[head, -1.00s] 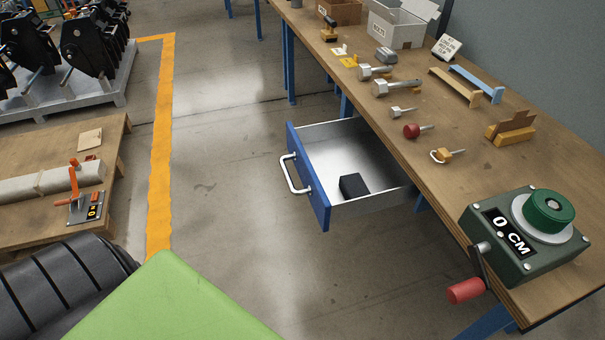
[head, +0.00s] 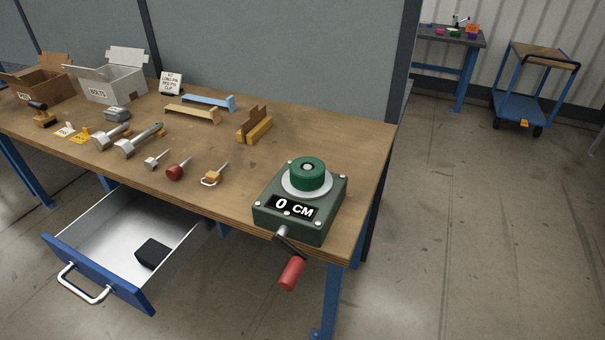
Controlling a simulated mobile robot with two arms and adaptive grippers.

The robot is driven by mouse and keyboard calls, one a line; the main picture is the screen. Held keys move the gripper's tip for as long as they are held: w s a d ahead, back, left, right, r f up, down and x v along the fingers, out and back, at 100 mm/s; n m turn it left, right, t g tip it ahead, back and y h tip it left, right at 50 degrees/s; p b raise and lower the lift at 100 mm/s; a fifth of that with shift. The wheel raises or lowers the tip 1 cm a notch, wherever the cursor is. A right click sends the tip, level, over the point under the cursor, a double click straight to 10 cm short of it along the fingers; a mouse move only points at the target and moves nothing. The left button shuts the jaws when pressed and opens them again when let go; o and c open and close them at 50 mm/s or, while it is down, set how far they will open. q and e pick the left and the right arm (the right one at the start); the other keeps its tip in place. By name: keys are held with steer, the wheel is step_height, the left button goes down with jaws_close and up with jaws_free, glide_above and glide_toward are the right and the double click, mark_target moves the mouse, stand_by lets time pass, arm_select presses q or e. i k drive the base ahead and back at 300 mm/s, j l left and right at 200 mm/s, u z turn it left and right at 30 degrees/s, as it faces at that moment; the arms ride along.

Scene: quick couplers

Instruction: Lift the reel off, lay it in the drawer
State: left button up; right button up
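The green reel (head: 307,174) sits on a pale round flange on top of a dark green box (head: 300,207) marked "0 CM". The box stands at the right front corner of the workbench, and its crank with a red handle (head: 291,273) hangs over the front edge. The blue-fronted drawer (head: 97,276) is pulled open below the bench at lower left. Inside it lies a small black block (head: 152,253), with bare floor around it. Neither of my grippers is in view.
A blue cart (head: 522,108) stands at the back right. The floor right of the bench is clear.

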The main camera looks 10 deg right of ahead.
mark_target(149, 233)
steer(key=i+j+z, duration=0.15)
steer(key=j+z, duration=0.15)
steer(key=j, duration=0.45)
steer(key=j+z, duration=0.3)
steer(key=j, duration=0.45)
steer(key=i+j, duration=0.05)
